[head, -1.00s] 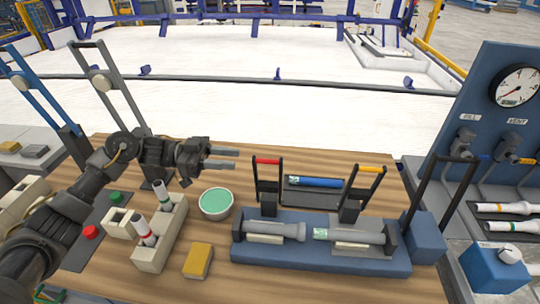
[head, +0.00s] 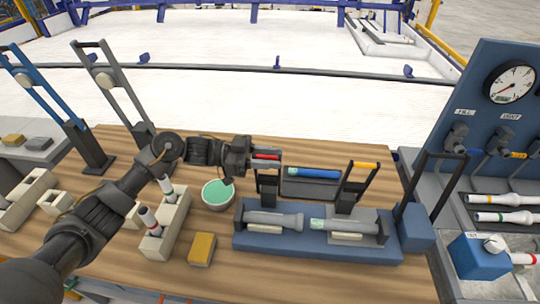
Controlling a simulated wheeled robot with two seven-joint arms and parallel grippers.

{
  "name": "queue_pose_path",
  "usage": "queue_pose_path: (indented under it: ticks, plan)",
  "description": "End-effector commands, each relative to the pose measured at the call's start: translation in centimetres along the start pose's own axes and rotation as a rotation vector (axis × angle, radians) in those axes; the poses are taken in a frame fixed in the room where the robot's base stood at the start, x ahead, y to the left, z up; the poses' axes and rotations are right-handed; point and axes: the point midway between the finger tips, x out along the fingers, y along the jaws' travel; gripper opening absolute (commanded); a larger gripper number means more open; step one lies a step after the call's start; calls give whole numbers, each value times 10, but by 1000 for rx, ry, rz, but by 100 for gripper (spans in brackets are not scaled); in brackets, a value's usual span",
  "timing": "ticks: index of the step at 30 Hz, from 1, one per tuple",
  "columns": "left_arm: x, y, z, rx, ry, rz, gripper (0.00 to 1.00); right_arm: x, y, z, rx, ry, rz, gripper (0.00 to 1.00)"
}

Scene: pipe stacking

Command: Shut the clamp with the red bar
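The clamp with the red bar (head: 267,157) stands at the left of the blue fixture (head: 320,253); its dark lever frame is upright. A grey pipe (head: 272,220) lies in the fixture below it. My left gripper (head: 268,158) reaches in from the left at the red bar, its fingers set apart with the bar appearing between them. Whether they touch the bar is too small to tell. The clamp with the yellow bar (head: 364,166) also stands upright, at the right, beside a grey pipe with a green end (head: 345,227). My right gripper is out of view.
A blue pipe (head: 313,173) lies in a dark tray behind the fixture. A green-filled bowl (head: 217,194), a yellow block (head: 202,248) and a cream rack (head: 176,229) stand left of it. A tall dark lever (head: 444,185) rises at the right.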

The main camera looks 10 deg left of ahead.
Motion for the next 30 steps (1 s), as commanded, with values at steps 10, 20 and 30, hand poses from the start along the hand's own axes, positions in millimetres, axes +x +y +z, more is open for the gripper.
queue_pose_path:
  ticks: [10, 20, 30]
  plan:
    - [0, 0, 0, 0, 0, 0, 0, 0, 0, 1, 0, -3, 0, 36]
    - [-1, 2, 1, 9, 0, 1, 0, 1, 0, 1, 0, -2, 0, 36]
    - [-1, 34, 14, 172, -1, 4, 0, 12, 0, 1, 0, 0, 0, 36]
